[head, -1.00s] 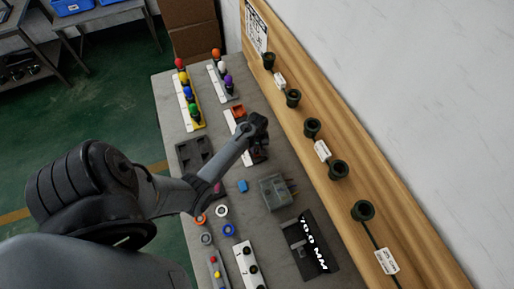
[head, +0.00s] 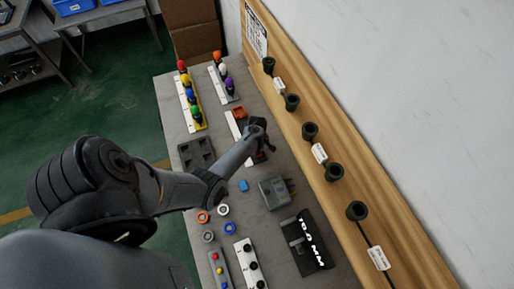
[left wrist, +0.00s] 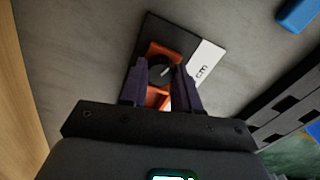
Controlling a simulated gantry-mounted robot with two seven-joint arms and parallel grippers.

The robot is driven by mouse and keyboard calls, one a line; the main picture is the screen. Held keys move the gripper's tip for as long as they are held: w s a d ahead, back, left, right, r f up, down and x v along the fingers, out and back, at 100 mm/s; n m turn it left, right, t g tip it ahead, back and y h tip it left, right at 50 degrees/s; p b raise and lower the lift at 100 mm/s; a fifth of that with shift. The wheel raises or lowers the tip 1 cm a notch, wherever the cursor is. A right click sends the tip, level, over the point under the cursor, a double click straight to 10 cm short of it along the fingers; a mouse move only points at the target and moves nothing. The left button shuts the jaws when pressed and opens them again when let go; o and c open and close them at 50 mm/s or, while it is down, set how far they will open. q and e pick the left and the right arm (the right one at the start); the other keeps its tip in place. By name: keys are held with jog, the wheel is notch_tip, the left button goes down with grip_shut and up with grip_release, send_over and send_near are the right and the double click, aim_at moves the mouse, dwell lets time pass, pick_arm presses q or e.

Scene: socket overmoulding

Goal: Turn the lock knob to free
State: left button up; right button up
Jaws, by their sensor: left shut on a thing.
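The lock knob (left wrist: 160,69) is round and black with a pale mark on its top. It sits on an orange fixture (left wrist: 154,102) in the left wrist view. My left gripper (left wrist: 161,68) has its two dark fingers on either side of the knob, shut on it. In the head view my left gripper (head: 261,150) is over the right-middle part of the grey table, and the arm hides the knob there. An orange block (head: 238,111) shows just behind it. My right gripper is in neither view.
Left of the gripper is a dark compartment tray (head: 197,152). A grey box (head: 274,192), a small blue block (head: 243,185) and a black gauge marked in MM (head: 308,245) lie nearer. A wooden board (head: 372,225) with black sockets borders the right side.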

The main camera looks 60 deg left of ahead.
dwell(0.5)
pick_arm(q)
jog(key=o, duration=0.8)
jog(key=shift+c, duration=0.2)
notch_tip(320, 180, up, 11)
jog(key=p, duration=0.2)
jog(key=shift+o, duration=0.5)
jog(key=shift+f, duration=0.1)
